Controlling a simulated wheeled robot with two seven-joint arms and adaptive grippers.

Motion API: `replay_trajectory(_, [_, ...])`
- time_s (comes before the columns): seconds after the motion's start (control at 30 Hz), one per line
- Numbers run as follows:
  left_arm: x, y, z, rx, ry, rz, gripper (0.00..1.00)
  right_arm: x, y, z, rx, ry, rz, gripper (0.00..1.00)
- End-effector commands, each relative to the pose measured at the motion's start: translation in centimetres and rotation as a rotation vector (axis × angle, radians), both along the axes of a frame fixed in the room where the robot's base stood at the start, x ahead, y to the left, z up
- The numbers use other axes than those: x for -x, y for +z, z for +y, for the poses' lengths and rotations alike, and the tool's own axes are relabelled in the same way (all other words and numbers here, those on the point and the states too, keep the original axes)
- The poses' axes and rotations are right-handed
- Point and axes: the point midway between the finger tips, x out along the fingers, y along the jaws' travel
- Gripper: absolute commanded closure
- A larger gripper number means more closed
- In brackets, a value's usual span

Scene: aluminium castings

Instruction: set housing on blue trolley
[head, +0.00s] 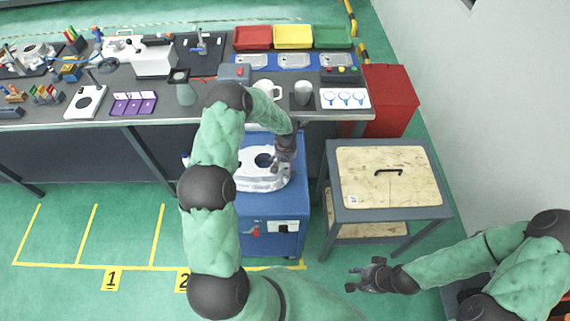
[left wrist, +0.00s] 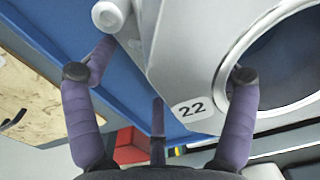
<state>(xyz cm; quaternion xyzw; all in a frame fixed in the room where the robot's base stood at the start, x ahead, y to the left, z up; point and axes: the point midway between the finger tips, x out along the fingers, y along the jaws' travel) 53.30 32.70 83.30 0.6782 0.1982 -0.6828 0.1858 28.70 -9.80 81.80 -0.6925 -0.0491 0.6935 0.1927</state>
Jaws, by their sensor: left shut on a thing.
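The housing (head: 262,181) is a pale grey metal casting with a large round bore and a "22" label. In the head view it is over the top of the blue trolley (head: 273,207) and appears to rest on it; the contact underneath is hidden. My left gripper (head: 281,158) is shut on the housing at its right side. In the left wrist view, the gripper's fingers (left wrist: 160,95) straddle the housing's wall (left wrist: 190,50), one finger at the bore, with the blue trolley top (left wrist: 60,45) below. My right gripper (head: 362,278) is open and empty above the floor.
A grey-framed table with a wooden top (head: 390,160) and black handle stands right of the trolley. Behind is a long workbench (head: 210,110) with mugs, trays and tools. A red bin (head: 390,100) stands at its right end. Marked green floor lies clear at the left.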

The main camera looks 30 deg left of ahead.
Motion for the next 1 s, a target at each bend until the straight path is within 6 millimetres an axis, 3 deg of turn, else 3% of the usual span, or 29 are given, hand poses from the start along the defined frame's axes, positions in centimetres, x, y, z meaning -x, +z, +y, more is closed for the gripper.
replay_trajectory(0.07, [-0.2,0.2,0.1,-0.003,0.0,-0.003,0.74,0.0,0.1,0.0,0.0,0.0,0.0,0.6])
replay_trajectory(0.1, [0.0,0.0,0.0,0.0,0.0,0.0,0.04,0.0,0.1,0.0,0.0,0.0,0.0,0.6])
replay_trajectory(0.13, [0.0,0.0,0.0,0.0,0.0,0.0,0.0,0.0,0.1,0.0,0.0,0.0,0.0,0.6])
replay_trajectory(0.57, [0.0,0.3,0.0,-0.001,0.0,-0.001,0.0,0.0,0.1,0.0,0.0,0.0,0.0,0.6])
replay_trajectory(0.77, [-0.1,3.1,0.0,-0.002,0.0,-0.003,0.0,0.0,0.8,0.0,0.0,0.0,0.0,0.6])
replay_trajectory(1.0, [-0.1,8.0,-0.1,0.0,0.0,-0.002,0.0,0.0,1.8,0.0,0.0,0.0,0.0,0.6])
